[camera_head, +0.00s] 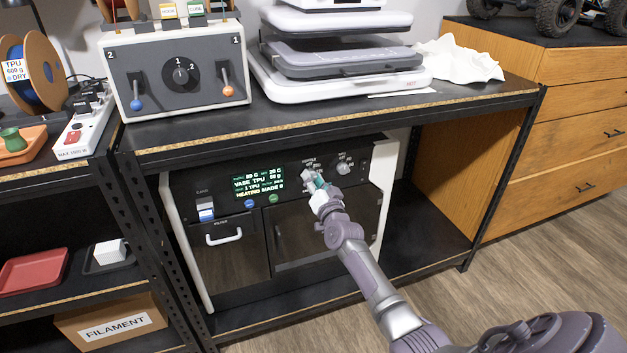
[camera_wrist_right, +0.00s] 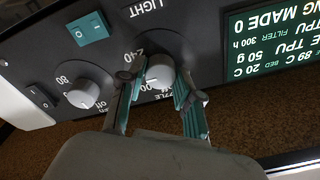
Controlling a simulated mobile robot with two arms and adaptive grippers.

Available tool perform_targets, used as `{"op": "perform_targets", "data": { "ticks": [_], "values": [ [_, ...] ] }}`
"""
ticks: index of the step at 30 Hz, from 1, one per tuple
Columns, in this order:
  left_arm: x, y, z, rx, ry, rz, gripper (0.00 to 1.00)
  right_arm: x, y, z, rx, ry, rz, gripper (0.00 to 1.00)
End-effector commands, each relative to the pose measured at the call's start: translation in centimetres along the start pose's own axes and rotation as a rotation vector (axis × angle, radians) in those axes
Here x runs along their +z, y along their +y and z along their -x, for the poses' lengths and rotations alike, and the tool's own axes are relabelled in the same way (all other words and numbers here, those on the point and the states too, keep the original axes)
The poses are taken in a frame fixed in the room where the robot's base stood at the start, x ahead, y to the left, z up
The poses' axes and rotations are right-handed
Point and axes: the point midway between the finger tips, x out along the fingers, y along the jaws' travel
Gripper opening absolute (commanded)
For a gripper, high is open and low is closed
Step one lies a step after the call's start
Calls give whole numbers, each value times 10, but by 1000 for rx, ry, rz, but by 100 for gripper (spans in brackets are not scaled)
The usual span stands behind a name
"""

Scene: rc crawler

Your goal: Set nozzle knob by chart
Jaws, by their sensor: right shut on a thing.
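The printer's nozzle knob (camera_wrist_right: 160,72) is a grey round dial on the dark control panel, seen upside down in the right wrist view. The figure 240 shows near it. My right gripper (camera_wrist_right: 157,88) is shut on this knob, one teal-padded finger on each side. In the head view the right gripper (camera_head: 316,188) is at the panel and covers most of the knob. The lit display (camera_head: 258,184) shows green and white text, including VASE TPU and HEATING. My left gripper is not in view.
A second grey knob (camera_wrist_right: 91,87), marked 80 and off, sits beside the held one. The printer (camera_head: 191,240) stands on the lower shelf, under a grey control box (camera_head: 180,75) and a white press (camera_head: 340,90).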

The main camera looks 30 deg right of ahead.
Motion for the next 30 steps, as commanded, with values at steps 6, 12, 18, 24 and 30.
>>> {"op": "perform_targets", "data": {
  "ticks": [6,12,18,24,30],
  "values": [
    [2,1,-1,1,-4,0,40,2,1,1,2,-4,-1,0],
    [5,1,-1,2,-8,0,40,2,1,1,2,-4,0,49],
    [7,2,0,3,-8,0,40,1,0,0,1,-2,0,59],
    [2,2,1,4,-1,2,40,1,0,2,0,-1,0,59],
    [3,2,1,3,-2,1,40,2,1,27,2,-3,-2,59]
  ]
}}
